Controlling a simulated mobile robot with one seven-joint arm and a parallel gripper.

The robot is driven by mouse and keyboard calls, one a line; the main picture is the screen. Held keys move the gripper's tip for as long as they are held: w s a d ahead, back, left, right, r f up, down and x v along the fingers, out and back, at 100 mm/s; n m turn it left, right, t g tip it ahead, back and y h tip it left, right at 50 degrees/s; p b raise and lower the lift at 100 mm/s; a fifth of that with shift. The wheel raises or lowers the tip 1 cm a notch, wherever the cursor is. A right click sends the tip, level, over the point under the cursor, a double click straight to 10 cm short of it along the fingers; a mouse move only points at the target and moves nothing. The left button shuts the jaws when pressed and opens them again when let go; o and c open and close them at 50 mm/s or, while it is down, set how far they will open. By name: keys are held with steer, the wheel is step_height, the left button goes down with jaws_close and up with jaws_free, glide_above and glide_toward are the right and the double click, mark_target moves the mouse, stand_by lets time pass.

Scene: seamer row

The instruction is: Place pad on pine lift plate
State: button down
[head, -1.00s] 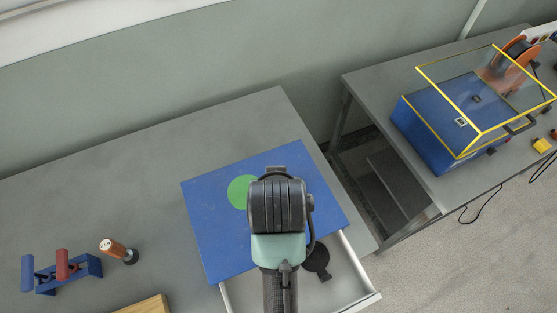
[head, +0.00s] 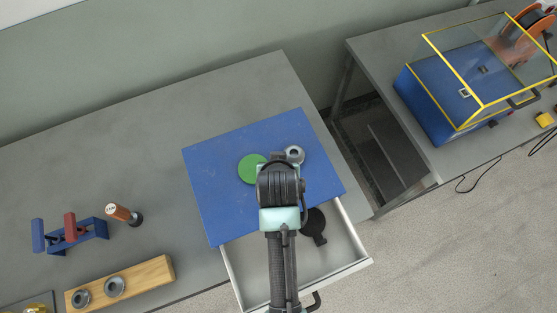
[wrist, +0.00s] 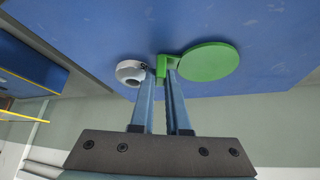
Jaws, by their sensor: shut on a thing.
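My gripper (wrist: 166,74) is shut on the tab of a green disc (wrist: 210,62), which reaches out to the right of the fingers in the wrist view. In the head view the green disc (head: 252,168) shows over the blue mat (head: 215,205), beside my wrist, which hides the fingers. I cannot tell whether the disc touches the mat. A pale wooden block (head: 154,275) carrying two grey rings stands at the lower left. No other thing can be surely named as the pad or the pine lift plate.
A grey ring-shaped part (head: 294,154) sits on the mat beside my gripper. An open drawer (head: 345,252) holds a black disc with a handle (head: 313,226). The back of the table is clear.

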steer(key=shift+f, duration=0.2)
steer(key=c, duration=0.9)
jaws_free()
